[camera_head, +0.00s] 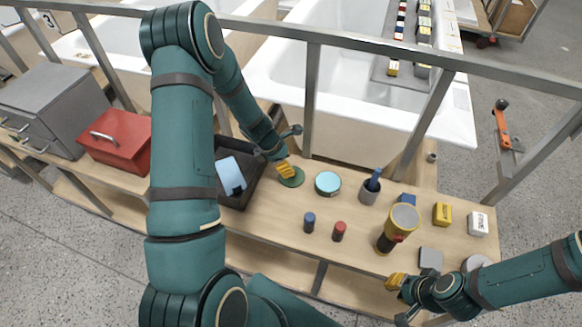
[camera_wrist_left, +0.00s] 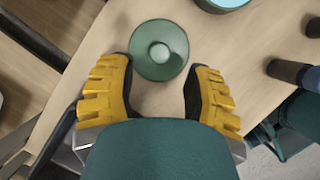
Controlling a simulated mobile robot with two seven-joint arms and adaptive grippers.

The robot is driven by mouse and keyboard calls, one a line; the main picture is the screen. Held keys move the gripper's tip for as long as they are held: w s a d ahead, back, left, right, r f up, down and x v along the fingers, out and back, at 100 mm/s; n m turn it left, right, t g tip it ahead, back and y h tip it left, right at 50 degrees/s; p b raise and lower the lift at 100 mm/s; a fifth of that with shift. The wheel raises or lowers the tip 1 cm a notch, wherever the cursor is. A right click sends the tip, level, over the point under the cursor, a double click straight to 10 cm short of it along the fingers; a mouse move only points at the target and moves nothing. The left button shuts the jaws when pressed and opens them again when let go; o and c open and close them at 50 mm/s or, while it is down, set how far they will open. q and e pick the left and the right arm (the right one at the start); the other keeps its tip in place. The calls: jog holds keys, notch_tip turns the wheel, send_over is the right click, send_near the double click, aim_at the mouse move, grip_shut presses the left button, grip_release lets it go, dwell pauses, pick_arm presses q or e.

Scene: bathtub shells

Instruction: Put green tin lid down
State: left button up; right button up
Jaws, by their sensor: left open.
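The green tin lid (camera_head: 293,179) is a round disc with a central knob, lying on the wooden bench top beside the dark tray. In the left wrist view the green tin lid (camera_wrist_left: 172,62) sits just beyond and between the yellow fingertips. My left gripper (camera_head: 285,169) is open with nothing between its fingers; its spread fingers also show in the left wrist view (camera_wrist_left: 159,80), apart from the lid. My right gripper (camera_head: 397,283) is low at the right, by the front edge of the bench; its finger opening is not clear.
A round tin with a light blue top (camera_head: 328,182) stands right of the lid. A dark tray (camera_head: 240,201) holds a light blue item. A blue cylinder (camera_head: 309,222), a red cylinder (camera_head: 339,231), a yellow-and-black flashlight (camera_head: 399,226) and a grey cup (camera_head: 369,194) stand further right.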

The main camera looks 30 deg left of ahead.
pick_arm(q)
jog(key=p+v, duration=0.1)
jog(key=v, duration=0.5)
jog(key=shift+r, duration=0.2)
jog(key=shift+s, duration=0.1)
